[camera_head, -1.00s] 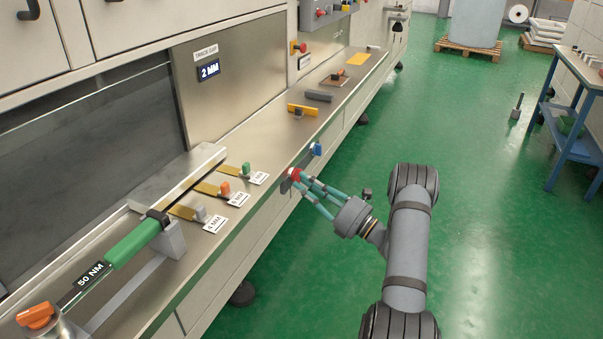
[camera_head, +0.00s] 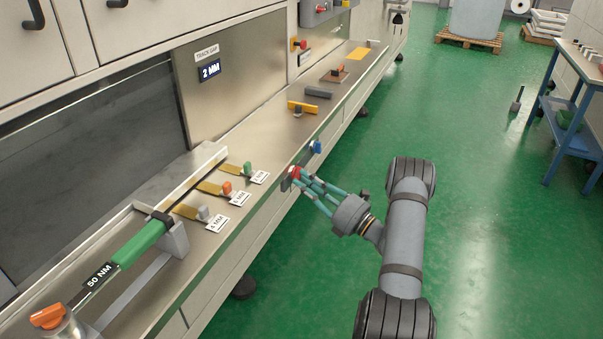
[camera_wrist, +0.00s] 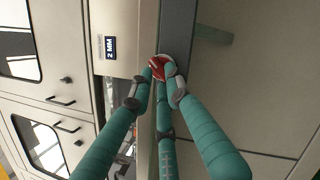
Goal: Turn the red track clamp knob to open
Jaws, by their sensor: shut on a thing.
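The red track clamp knob (camera_head: 295,172) sits on a dark plate on the front edge of the bench. My gripper (camera_head: 299,175) reaches it from the right, its teal fingers closed around the knob. In the wrist view the red knob (camera_wrist: 159,67) shows between the fingertips, partly covered by them. It has a pale rim. The track gap display (camera_head: 209,71) reads 2 MM.
A blue knob (camera_head: 316,147) is on the same front edge, just beyond the red one. A green 50 NM torque wrench (camera_head: 137,243) lies at the near left. Several tagged gauges (camera_head: 210,188) lie on the bench.

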